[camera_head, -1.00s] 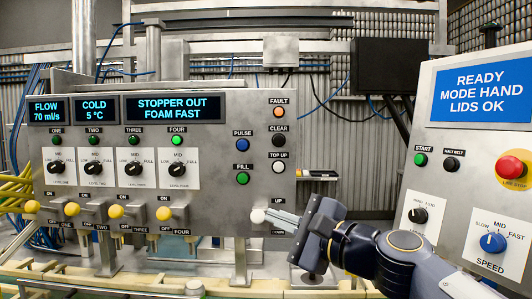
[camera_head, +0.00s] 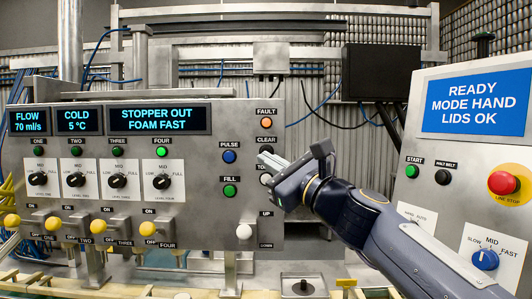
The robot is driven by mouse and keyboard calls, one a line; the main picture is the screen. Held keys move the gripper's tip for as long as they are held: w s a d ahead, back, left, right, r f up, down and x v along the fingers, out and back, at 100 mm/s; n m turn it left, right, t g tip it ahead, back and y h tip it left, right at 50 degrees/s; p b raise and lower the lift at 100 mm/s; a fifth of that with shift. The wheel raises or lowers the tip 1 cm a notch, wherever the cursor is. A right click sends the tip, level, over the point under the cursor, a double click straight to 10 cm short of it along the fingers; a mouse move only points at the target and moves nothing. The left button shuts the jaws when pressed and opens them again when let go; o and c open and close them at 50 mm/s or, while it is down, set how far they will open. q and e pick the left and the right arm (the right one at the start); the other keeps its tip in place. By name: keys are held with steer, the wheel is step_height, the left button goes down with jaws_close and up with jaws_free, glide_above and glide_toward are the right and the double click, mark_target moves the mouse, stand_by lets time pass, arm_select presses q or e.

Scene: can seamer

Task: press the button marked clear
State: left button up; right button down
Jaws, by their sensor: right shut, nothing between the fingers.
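The panel's CLEAR label (camera_head: 265,139) sits right above a dark round button (camera_head: 265,150), at the right edge of the filler panel. My right gripper (camera_head: 266,160) is shut and empty, its fingertips at the lower edge of that button and overlapping it in the picture. I cannot tell whether they touch it. The gripper partly hides the TOP UP label (camera_head: 265,167) and hides the button below that label. The FAULT lamp (camera_head: 266,123) above glows orange. My left gripper is not in view.
The blue PULSE button (camera_head: 229,156) and green FILL button (camera_head: 229,190) are just left. A white-knobbed up/down lever (camera_head: 243,231) is below. The seamer panel (camera_head: 425,165) with a red stop button (camera_head: 504,182) stands to the right, close to my arm.

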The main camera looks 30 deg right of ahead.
steer(key=w+d+p, duration=0.1)
steer(key=w+d, duration=0.3)
steer(key=w, duration=0.3)
steer(key=shift+d, duration=0.15)
steer(key=shift+w, duration=0.1)
stand_by(1.9)
steer(key=shift+w+d, duration=0.25)
steer(key=shift+w+d, duration=0.2)
steer(key=shift+w, duration=0.15)
stand_by(0.7)
stand_by(0.4)
steer(key=shift+s+a, duration=0.45)
steer(key=shift+s, duration=0.25)
